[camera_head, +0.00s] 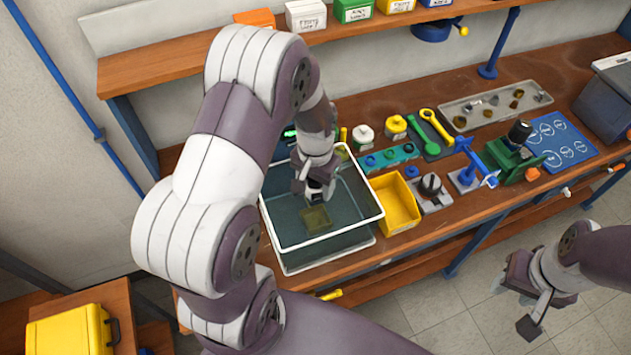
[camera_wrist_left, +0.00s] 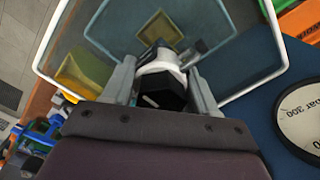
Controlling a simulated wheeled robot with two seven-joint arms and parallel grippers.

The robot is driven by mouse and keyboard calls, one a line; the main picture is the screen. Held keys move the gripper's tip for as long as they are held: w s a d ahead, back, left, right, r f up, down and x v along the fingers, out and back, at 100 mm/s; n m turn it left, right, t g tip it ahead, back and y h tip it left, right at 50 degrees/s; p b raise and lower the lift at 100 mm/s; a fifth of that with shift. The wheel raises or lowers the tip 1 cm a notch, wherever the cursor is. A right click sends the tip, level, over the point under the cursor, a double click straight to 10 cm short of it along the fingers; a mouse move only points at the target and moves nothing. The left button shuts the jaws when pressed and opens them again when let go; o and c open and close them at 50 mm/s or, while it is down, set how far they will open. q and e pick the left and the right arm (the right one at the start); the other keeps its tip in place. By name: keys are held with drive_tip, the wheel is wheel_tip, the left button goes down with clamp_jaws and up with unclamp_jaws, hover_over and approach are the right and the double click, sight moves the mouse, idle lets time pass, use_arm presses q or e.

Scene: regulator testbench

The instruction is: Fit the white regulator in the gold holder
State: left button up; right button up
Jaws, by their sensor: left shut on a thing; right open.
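The white regulator (camera_wrist_left: 163,66), with a black knob end, is between the fingers of my left gripper (camera_wrist_left: 162,92) in the left wrist view. My left gripper (camera_head: 317,190) is shut on it, above the clear white-rimmed tank (camera_head: 352,165). In the head view the regulator is mostly hidden by the gripper. The gold holder (camera_head: 315,219) is a square piece low inside the tank, below the gripper. It also shows in the left wrist view (camera_wrist_left: 152,28), beyond the regulator and apart from it. My right gripper (camera_head: 515,306) is open and empty, over the floor in front of the bench.
A yellow bin (camera_head: 399,204) stands close right of the tank. A black-knobbed fixture (camera_head: 431,187), blue and green tools and a blue mat (camera_head: 563,146) fill the bench to the right. A wooden shelf (camera_head: 160,70) with boxes runs above. A round gauge (camera_wrist_left: 306,118) is near the left wrist.

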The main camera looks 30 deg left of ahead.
use_arm(q)
drive_tip(key=shift+f+b, duration=2.3)
drive_tip(key=shift+f, duration=2.15)
idle(3.6)
